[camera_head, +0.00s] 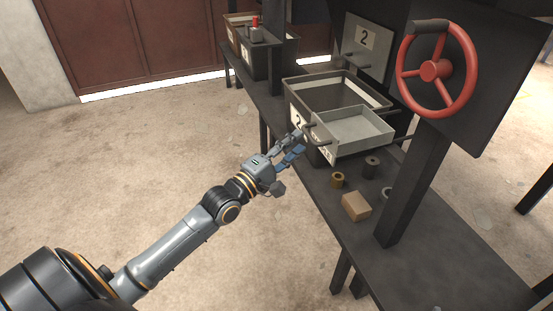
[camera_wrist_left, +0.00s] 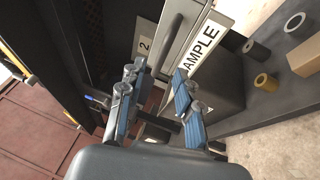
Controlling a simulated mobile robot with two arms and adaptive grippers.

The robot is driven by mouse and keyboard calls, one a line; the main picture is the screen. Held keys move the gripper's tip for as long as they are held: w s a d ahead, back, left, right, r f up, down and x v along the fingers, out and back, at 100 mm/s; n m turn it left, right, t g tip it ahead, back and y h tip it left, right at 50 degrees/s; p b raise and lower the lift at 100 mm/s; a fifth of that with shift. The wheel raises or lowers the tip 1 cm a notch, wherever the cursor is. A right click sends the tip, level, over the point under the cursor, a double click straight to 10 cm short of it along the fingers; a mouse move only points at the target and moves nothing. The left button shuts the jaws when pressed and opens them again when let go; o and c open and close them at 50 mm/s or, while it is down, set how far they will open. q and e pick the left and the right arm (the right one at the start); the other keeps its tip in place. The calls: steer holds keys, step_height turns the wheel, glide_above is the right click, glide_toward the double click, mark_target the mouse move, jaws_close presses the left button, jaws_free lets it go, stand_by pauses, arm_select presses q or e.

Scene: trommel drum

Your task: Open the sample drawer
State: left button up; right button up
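The sample drawer (camera_head: 365,138) is a light grey open-topped box with its empty inside showing, sticking out beside the bin marked 2. Its front carries a dark bar handle (camera_head: 320,136), which also shows in the left wrist view (camera_wrist_left: 170,42). A white label reading "AMPLE" (camera_wrist_left: 207,50), its first letter hidden, is in the left wrist view. My left gripper (camera_head: 299,143) is just left of the drawer front, near the handle. In the left wrist view its blue-padded fingers (camera_wrist_left: 160,72) are apart, with the handle beyond the gap and nothing visibly held. My right gripper is out of view.
On the dark bench (camera_head: 425,260) are a brass ring (camera_head: 337,180), a dark cylinder (camera_head: 371,167) and a cardboard box (camera_head: 356,206). A red handwheel (camera_head: 435,70) is at the upper right. Bin 2 (camera_head: 297,108) stands behind the gripper. The floor at left is clear.

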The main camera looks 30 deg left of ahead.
arm_select(q)
steer(key=v, duration=0.7)
stand_by(0.4)
